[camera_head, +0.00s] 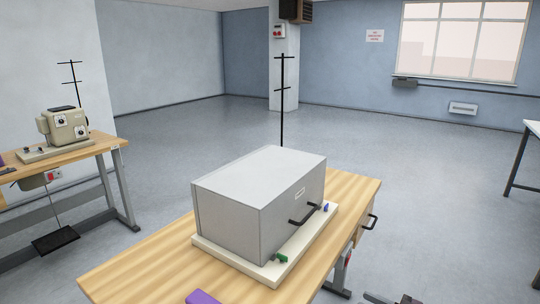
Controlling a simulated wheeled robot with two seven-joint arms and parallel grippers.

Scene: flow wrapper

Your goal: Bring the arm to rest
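Neither of my arms shows clearly. My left gripper is not in view. A small dark grey part (400,299) at the bottom edge, right of the near table, may be the tip of my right gripper. It is cut off, so I cannot tell whether it is open or shut, or whether it holds anything.
A grey box-shaped machine (230,190) with a black handle stands on a cream base on the wooden table (140,272). A purple object (202,297) lies at the table's near edge. A sewing machine (65,127) stands on the left table. Open floor lies beyond.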

